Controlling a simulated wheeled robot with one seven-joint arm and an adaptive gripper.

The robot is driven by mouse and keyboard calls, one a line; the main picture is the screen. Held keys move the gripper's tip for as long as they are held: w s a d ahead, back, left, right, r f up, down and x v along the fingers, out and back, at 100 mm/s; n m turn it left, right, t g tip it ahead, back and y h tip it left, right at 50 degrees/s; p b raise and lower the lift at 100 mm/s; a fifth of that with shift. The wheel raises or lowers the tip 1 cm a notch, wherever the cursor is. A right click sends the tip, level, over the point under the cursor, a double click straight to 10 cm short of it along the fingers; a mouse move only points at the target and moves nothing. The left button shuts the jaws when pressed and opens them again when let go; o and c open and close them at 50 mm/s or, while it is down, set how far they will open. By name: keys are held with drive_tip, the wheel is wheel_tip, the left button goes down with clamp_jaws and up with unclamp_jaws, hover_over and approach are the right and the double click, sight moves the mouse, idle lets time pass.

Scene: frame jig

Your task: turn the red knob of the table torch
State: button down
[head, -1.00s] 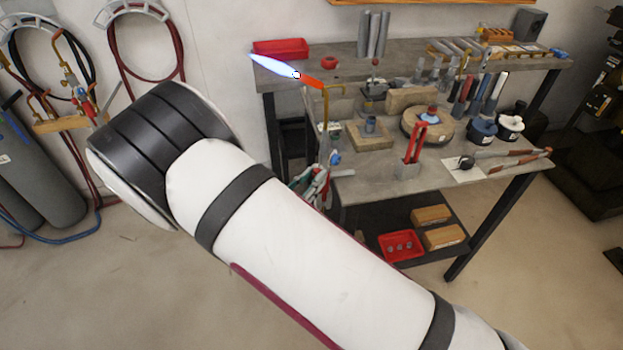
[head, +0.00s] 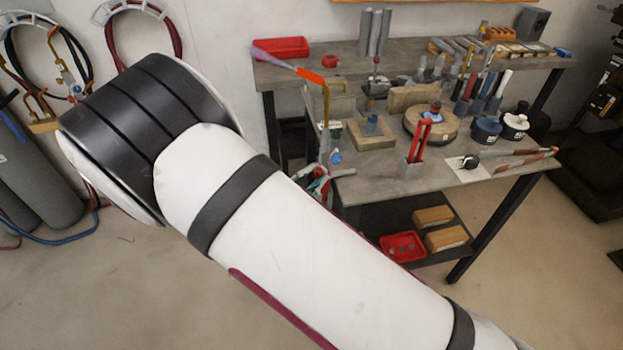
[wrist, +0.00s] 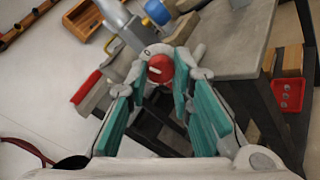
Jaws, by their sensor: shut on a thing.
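The table torch (head: 327,105) stands at the left edge of the workbench, with a brass pipe and an orange tip (head: 310,76) pointing up and left. A faint, greyish flame (head: 273,58) shows at the tip. The red knob (wrist: 160,68) sits low on the torch, between my fingertips in the wrist view. A blue knob (wrist: 158,12) is above it there, and also shows in the head view (head: 335,157). My gripper (wrist: 161,80), with teal finger pads, is shut on the red knob. In the head view my arm partly hides the gripper.
The workbench (head: 375,185) carries a round wooden block (head: 432,127), a red-handled tool in a stand (head: 418,142) and several other tools. A red tray (head: 281,47) stands on the raised back shelf near the flame. Gas cylinders (head: 45,180) stand at the left.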

drive_tip(key=shift+m+b, duration=0.75)
drive_tip(key=shift+m, duration=1.15)
drive_tip(key=c, duration=1.4)
unclamp_jaws()
drive_tip(key=v, duration=1.2)
drive_tip(key=shift+d, duration=0.15)
